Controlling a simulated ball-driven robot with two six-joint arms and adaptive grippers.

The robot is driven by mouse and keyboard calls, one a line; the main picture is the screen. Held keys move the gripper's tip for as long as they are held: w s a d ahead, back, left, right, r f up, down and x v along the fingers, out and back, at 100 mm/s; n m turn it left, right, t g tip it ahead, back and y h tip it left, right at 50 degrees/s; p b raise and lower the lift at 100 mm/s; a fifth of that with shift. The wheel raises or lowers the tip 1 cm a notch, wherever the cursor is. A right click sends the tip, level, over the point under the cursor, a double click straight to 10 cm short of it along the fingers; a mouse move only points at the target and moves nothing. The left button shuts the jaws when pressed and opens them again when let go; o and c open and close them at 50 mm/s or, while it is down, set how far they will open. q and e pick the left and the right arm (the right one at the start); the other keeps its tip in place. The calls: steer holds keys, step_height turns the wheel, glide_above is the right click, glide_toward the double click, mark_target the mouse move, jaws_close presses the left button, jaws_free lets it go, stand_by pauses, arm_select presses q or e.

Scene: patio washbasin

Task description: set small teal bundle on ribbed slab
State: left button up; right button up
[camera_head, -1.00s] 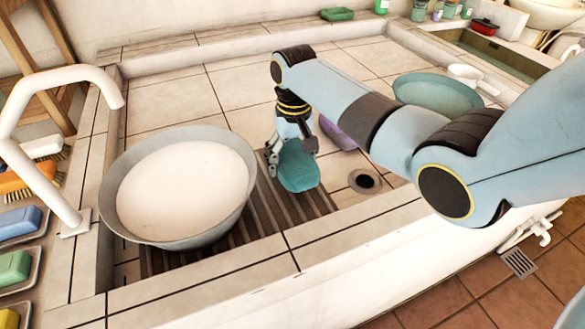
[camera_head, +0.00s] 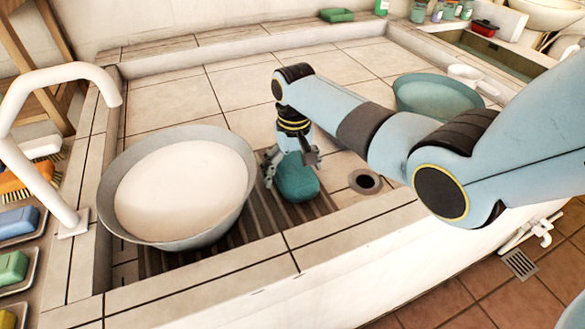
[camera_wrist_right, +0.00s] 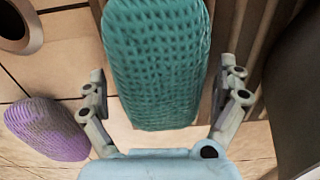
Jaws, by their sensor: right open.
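The small teal bundle (camera_head: 297,181), a rounded woven block, lies on the dark ribbed slab (camera_head: 266,226), near the slab's right end. My right gripper (camera_head: 292,170) is over it with its fingers spread. In the right wrist view, the teal bundle (camera_wrist_right: 158,65) is between the open fingers (camera_wrist_right: 165,80), with a gap visible on each side. The slab's ribs (camera_wrist_right: 240,40) show right of the bundle there. A white-filled grey basin (camera_head: 228,215) covers much of the slab's left part. My left gripper is not in view.
A purple bundle (camera_wrist_right: 45,128) lies on the tiles in the wrist view. A drain hole (camera_head: 365,181) is right of the slab. A teal bowl (camera_head: 438,97) stands farther right, and a white tap (camera_head: 60,80) rises at left. Tiles behind the slab are clear.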

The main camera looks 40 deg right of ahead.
mark_target(294, 164)
step_height(294, 164, up, 12)
steer(key=p, duration=0.1)
steer(key=shift+p, duration=0.4)
steer(key=shift+d, duration=0.1)
